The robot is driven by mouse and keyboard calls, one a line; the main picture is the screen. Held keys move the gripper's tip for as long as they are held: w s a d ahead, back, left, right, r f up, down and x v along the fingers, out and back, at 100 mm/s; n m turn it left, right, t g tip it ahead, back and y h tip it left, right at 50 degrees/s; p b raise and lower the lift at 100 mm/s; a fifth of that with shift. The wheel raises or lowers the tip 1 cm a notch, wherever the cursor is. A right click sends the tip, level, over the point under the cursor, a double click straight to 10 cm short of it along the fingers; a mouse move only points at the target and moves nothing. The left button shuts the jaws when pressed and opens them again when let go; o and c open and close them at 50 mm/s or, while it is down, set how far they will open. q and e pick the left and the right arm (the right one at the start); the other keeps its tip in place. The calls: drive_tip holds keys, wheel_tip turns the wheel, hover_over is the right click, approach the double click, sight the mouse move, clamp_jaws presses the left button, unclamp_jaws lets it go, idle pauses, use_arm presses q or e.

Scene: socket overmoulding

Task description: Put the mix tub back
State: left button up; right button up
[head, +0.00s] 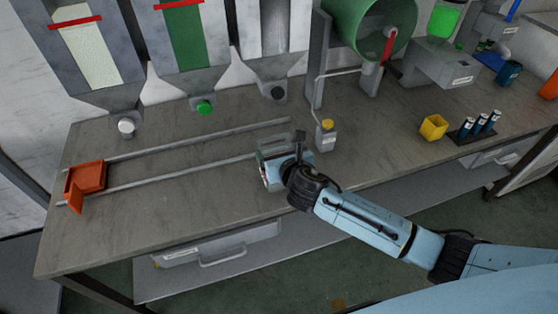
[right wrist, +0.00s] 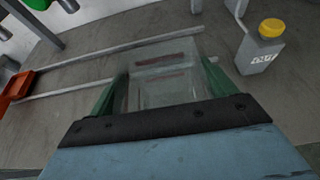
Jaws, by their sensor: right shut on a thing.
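The mix tub is a clear, see-through box (right wrist: 165,75) with a reddish-brown mark on its wall. In the right wrist view it sits between the two green fingers of my right gripper (right wrist: 165,92), which is shut on it. In the head view the tub (head: 275,142) is mostly hidden behind my right gripper (head: 280,155), over the worktop near the right end of the two rails (head: 190,164). I cannot tell whether the tub touches the worktop. My left gripper is not in view.
An orange tray (head: 86,177) stands at the rails' left end. A grey box with a yellow cap (head: 326,135) is close to my right gripper. Hoppers with spouts (head: 204,107) line the back. A green drum (head: 370,25), yellow cup (head: 433,127) and blue tubes (head: 480,125) stand to the right.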

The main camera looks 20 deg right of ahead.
sight(273, 152)
wheel_tip(273, 152, down, 3)
drive_tip(key=shift+r+b, duration=0.1)
drive_tip(key=shift+b, duration=0.25)
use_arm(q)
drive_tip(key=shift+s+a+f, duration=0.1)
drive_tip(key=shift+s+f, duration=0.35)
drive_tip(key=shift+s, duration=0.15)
use_arm(e)
drive_tip(key=o, duration=1.7)
drive_tip(key=shift+s+r, duration=0.1)
drive_tip(key=shift+s, duration=0.1)
use_arm(q)
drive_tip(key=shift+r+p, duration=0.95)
drive_tip(key=shift+p, duration=0.05)
use_arm(e)
drive_tip(key=v, duration=1.1)
drive_tip(key=shift+s, duration=0.3)
drive_tip(key=shift+r, duration=0.15)
